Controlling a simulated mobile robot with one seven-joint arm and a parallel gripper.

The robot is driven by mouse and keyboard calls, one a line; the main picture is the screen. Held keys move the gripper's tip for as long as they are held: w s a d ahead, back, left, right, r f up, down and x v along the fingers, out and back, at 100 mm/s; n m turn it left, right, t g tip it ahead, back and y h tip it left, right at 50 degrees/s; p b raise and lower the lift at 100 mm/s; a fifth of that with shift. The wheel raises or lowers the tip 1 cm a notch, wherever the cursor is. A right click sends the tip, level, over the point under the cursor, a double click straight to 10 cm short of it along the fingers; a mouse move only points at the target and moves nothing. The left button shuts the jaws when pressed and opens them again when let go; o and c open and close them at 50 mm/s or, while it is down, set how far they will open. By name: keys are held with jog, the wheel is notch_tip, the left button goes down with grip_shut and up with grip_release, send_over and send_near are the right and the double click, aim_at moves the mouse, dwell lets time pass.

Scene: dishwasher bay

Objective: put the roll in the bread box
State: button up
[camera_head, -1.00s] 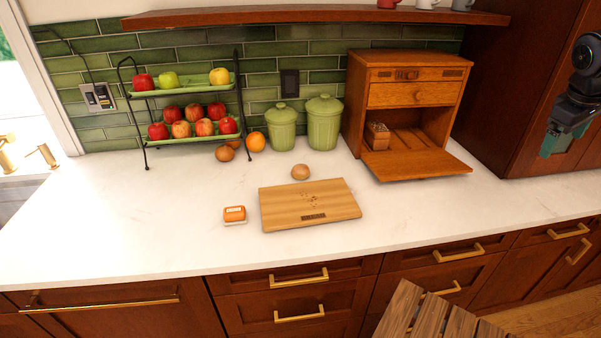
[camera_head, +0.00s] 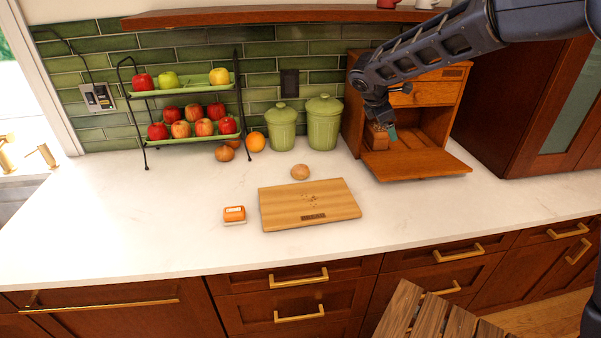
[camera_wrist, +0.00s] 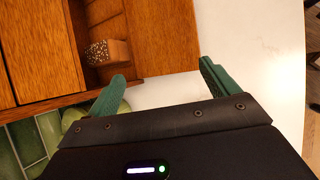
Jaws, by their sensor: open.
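The roll (camera_head: 300,172), small, round and light brown, sits on the white counter just behind the cutting board. The wooden bread box (camera_head: 355,110) stands at the back right with its front door (camera_head: 418,163) folded down flat. A brown loaf (camera_head: 376,137) sits inside it at the left; its speckled end shows in the wrist view (camera_wrist: 105,52). My gripper (camera_head: 388,131) is in front of the bread box opening, to the right of and above the roll. In the wrist view my gripper (camera_wrist: 162,83) is open and empty, and the roll is not visible.
Two green canisters (camera_head: 324,122) stand left of the bread box. A two-tier fruit rack (camera_head: 190,138) stands further left. The counter's left front is clear.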

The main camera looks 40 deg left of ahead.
jog(key=s+a+f+n+t, duration=0.1)
jog(key=s+a+f+n, duration=0.45)
jog(key=a, duration=0.65)
jog(key=n+t+y, duration=0.1)
jog(key=n+y, duration=0.1)
jog(key=n, duration=0.2)
send_near(298, 169)
jog(key=f, duration=0.1)
jog(key=x, duration=1)
jog(key=shift+w+a, duration=0.1)
jog(key=shift+w, duration=0.2)
jog(key=c, duration=1.1)
jog(key=shift+r, duration=0.15)
jog(key=shift+c, duration=0.3)
